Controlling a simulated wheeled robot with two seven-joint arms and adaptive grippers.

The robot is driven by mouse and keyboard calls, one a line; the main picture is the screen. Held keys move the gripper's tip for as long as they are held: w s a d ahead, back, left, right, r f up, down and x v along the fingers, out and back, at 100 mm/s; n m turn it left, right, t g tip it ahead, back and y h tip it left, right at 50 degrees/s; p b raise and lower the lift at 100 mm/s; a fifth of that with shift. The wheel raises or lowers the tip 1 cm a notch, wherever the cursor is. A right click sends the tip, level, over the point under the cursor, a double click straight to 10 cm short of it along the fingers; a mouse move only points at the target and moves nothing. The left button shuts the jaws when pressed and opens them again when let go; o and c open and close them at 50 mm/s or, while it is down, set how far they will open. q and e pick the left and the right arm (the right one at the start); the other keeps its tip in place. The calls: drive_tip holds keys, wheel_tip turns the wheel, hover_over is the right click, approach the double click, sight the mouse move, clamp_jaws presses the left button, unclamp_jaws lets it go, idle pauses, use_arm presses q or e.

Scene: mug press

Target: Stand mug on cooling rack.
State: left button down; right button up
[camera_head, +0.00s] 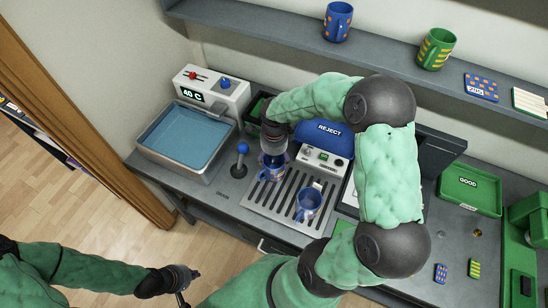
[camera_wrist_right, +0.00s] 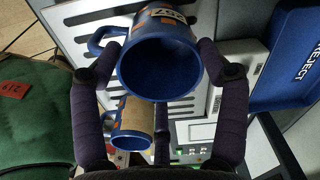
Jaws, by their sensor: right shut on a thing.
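A blue mug with orange patches (camera_head: 272,172) is between the fingers of my right gripper (camera_head: 274,157), which is shut on it. In the right wrist view this mug (camera_wrist_right: 160,70) shows its open mouth toward the camera. In the head view it is over the back left part of the slotted grey cooling rack (camera_head: 258,199); I cannot tell if it touches. A second similar blue mug (camera_head: 308,204) stands upright on the rack's right side. My left gripper (camera_head: 187,285) is empty and looks open, low at the left, away from the rack.
A water bath (camera_head: 180,141) with a 40 C display and a blue-knobbed lever (camera_head: 240,160) are left of the rack. A blue REJECT bin (camera_head: 328,136) and a control panel (camera_head: 322,158) are behind it. A green GOOD tray (camera_head: 468,188) is at right. More mugs (camera_head: 337,21) stand on the shelf.

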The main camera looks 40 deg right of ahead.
drive_tip(key=shift+f, duration=0.15)
drive_tip(key=o, duration=1.7)
drive_tip(key=shift+r, duration=0.2)
wheel_tip(320, 180, up, 12)
drive_tip(key=p, duration=0.1)
drive_tip(key=shift+f, duration=0.1)
